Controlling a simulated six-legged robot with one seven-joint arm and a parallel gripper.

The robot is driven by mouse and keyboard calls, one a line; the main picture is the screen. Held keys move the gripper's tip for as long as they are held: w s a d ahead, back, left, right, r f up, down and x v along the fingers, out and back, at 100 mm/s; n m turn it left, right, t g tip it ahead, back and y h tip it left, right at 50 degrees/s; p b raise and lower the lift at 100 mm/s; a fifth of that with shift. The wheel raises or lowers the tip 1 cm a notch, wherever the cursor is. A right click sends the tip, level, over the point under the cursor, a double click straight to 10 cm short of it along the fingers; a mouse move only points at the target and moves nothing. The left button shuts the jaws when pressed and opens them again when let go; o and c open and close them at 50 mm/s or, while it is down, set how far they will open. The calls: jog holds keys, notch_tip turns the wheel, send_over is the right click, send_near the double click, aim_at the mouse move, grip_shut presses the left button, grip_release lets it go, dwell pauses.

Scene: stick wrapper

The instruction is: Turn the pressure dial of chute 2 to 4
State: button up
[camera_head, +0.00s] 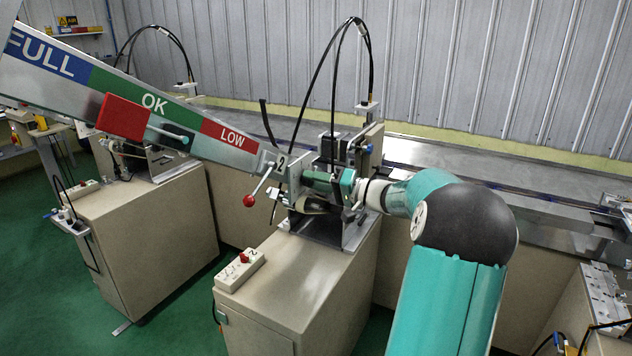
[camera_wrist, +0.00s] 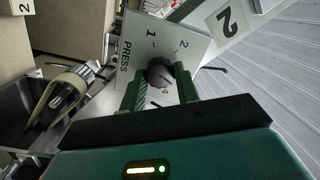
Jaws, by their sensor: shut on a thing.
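In the wrist view, the black round pressure dial (camera_wrist: 160,72) sits on a white plate (camera_wrist: 138,48) marked PRESS, with the numbers 1 and 2 above the dial and a partly hidden mark below it. My gripper (camera_wrist: 161,77) has its two green fingers on either side of the dial and is shut on it. The dial's exact setting is too small to read. A white tag with a 2 (camera_wrist: 227,21) is beside the plate. In the head view, my gripper (camera_head: 335,186) reaches into the machine at the lower end of chute 2 (camera_head: 245,155); the dial is hidden there.
Chute 2 carries FULL, OK and LOW bands and a red block (camera_head: 121,117). A red-knobbed lever (camera_head: 250,200) sticks out left of my gripper. A switch box (camera_head: 239,270) lies on the cabinet (camera_head: 300,300). Black cables (camera_head: 330,75) arch above the machine.

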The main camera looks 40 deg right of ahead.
jog(key=shift+a+f+m+t, duration=0.1)
jog(key=shift+m+t, duration=0.1)
jog(key=shift+m, duration=1.85)
jog(key=shift+f+m+t, duration=0.1)
jog(key=shift+m+t, duration=0.1)
jog(key=shift+m, duration=1.85)
jog(key=o, duration=1)
jog(key=shift+r, duration=0.1)
jog(key=shift+h, duration=0.3)
jog(key=v, duration=1.4)
